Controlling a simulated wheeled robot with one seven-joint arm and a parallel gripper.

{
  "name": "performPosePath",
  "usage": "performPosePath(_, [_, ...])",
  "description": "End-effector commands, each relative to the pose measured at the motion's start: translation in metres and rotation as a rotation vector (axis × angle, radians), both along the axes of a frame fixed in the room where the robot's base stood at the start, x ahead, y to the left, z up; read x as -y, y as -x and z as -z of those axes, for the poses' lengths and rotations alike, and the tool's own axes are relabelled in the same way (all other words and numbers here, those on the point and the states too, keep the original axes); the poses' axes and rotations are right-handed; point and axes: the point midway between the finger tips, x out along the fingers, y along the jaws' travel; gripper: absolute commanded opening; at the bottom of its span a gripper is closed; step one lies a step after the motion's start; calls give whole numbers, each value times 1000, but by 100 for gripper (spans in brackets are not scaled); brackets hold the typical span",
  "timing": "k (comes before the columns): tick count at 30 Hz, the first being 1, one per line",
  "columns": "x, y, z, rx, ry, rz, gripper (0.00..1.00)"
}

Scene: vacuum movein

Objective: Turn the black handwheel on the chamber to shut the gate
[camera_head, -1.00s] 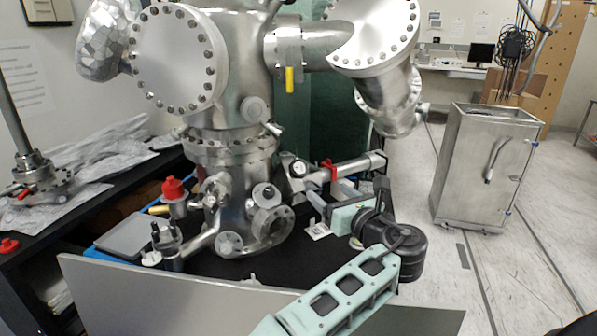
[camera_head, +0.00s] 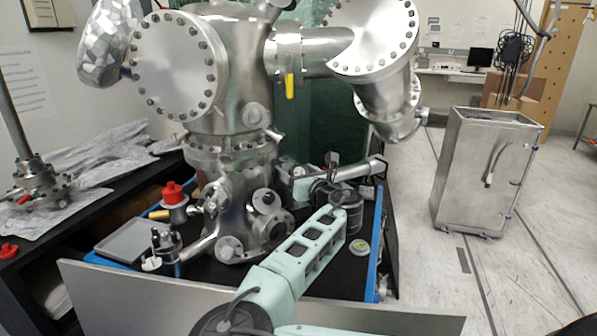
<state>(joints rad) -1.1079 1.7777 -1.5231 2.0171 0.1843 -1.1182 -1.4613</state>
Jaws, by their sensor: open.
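The steel chamber (camera_head: 232,150) stands on the black table. A small dark round part with a pale centre (camera_head: 299,171), at the right of the chamber's lower body, looks like the black handwheel, but it is small and partly covered. My gripper (camera_head: 290,182), pale green, is beside it at the chamber's lower right. Its jaws are open, but the fingertips are mostly hidden, and I cannot tell whether they touch the wheel. My dark wrist and pale green forearm cover the area to the right.
A steel pipe (camera_head: 362,171) sticks out to the right, close above my wrist. A red-capped valve (camera_head: 173,191) and a grey flat box (camera_head: 138,240) are on the left. A grey panel (camera_head: 150,300) edges the front. Open floor lies right, before a metal cabinet (camera_head: 480,172).

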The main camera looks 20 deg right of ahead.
Motion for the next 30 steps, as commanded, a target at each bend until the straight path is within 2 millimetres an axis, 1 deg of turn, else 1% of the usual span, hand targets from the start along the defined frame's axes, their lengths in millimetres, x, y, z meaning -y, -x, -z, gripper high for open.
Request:
performPosePath(8, [0,-2,0,0,0,0,70])
performPosePath(9, [0,-2,0,0,0,0,65])
performPosePath(11, [0,-2,0,0,0,0,48])
performPosePath(12, [0,-2,0,0,0,0,37])
performPosePath(13, [0,-2,0,0,0,0,28])
performPosePath(14, [0,-2,0,0,0,0,25])
performPosePath(23, [-1,-2,0,-5,-17,16,26])
performPosePath(30, [-1,-2,0,-26,-99,97,26])
